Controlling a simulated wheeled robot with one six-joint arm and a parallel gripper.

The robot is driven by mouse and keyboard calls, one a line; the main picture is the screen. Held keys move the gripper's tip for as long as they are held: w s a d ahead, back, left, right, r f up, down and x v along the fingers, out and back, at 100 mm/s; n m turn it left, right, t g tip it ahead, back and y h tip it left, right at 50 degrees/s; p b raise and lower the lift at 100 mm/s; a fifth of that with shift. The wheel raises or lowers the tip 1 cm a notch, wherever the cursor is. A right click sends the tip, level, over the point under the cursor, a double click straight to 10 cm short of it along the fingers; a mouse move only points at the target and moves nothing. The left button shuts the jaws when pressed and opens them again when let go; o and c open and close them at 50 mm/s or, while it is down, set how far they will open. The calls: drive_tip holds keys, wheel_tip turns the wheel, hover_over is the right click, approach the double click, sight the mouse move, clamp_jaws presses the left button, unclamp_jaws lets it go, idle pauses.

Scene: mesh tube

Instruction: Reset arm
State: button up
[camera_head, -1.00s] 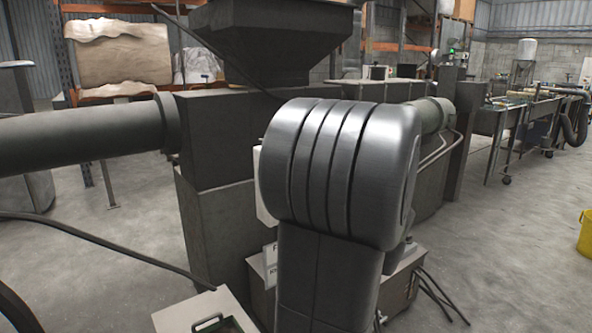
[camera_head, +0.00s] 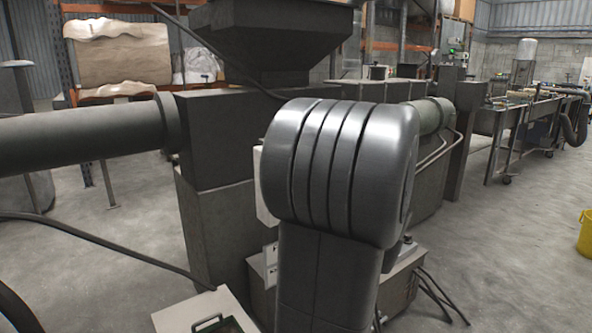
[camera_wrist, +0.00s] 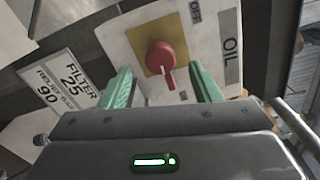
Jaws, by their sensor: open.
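My gripper (camera_wrist: 163,92) shows in the wrist view with its two green fingers apart. It is open, with nothing between the fingers. Beyond the fingertips is a red rotary knob (camera_wrist: 162,56) on a yellow square, set in a white panel marked "OIL" and "OFF". The knob's pointer is turned toward the bottom of the picture. I cannot tell how far the fingertips are from the panel. In the head view my grey arm (camera_head: 335,170) stands in the middle, and the gripper is hidden behind it.
In the head view, a dark machine with a hopper (camera_head: 270,45) and a large pipe (camera_head: 80,138) stands behind my arm. A yellow bucket (camera_head: 585,232) is at the right. Open floor lies at right.

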drive_tip(key=x, duration=0.6)
drive_tip(key=shift+w+a, duration=0.1)
drive_tip(key=shift+a, duration=0.1)
drive_tip(key=shift+d+n, duration=0.15)
drive_tip(key=shift+n, duration=0.75)
drive_tip(key=n, duration=0.2)
drive_tip(key=shift+n, duration=0.4)
drive_tip(key=n+p, duration=0.1)
drive_tip(key=n, duration=0.2)
drive_tip(key=shift+p, duration=0.4)
drive_tip(key=n+p, duration=0.5)
drive_tip(key=n, duration=0.1)
drive_tip(key=shift+d+r, duration=0.1)
drive_tip(key=n+p, duration=0.2)
drive_tip(key=p, duration=0.1)
